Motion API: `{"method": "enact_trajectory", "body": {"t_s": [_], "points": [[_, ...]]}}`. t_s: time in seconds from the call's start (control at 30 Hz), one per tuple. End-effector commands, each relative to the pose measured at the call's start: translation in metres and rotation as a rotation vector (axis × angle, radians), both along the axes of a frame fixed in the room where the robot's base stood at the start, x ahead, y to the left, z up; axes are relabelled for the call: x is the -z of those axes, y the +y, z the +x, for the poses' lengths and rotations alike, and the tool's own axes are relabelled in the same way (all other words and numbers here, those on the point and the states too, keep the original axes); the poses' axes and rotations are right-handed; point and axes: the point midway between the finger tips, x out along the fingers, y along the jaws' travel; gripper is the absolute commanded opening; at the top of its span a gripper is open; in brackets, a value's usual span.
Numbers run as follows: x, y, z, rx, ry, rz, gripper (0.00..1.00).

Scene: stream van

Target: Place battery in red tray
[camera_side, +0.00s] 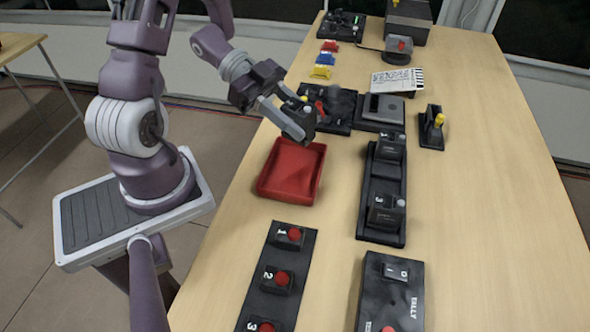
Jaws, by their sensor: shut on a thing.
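The battery (299,122) is a dark block with a light round spot on top. My gripper (288,122) is shut on it and holds it over the far edge of the red tray. The red tray (263,184) is shallow and rectangular, and lies on the wooden table near its left edge. The bare floor of the tray shows, with no object seen in it. The near part of the battery is in view; the gripper's fingers cover some of its sides.
A black rack (365,225) with dark numbered blocks stands right of the tray. A strip with red buttons (268,302) lies in front, beside a tally box (375,308). Black gear (338,104) sits just behind the gripper. The table's right side (490,190) is clear.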

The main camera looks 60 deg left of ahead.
Motion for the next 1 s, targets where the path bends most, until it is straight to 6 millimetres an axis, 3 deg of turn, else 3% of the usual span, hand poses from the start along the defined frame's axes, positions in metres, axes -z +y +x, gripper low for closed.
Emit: {"method": "enact_trajectory", "body": {"t_s": [0.13,0.5,0.9,0.93,1.0], "points": [[0.027,0.004,-0.009,0.017,0.011,-0.005,0.0],[0.096,0.004,-0.008,0.018,0.006,-0.002,0.0],[0.104,0.004,-0.008,0.019,0.003,0.002,0.0],[0.104,0.004,-0.008,0.019,0.004,0.003,0.4],[0.103,0.004,-0.008,0.019,0.004,0.003,0.54]]}}
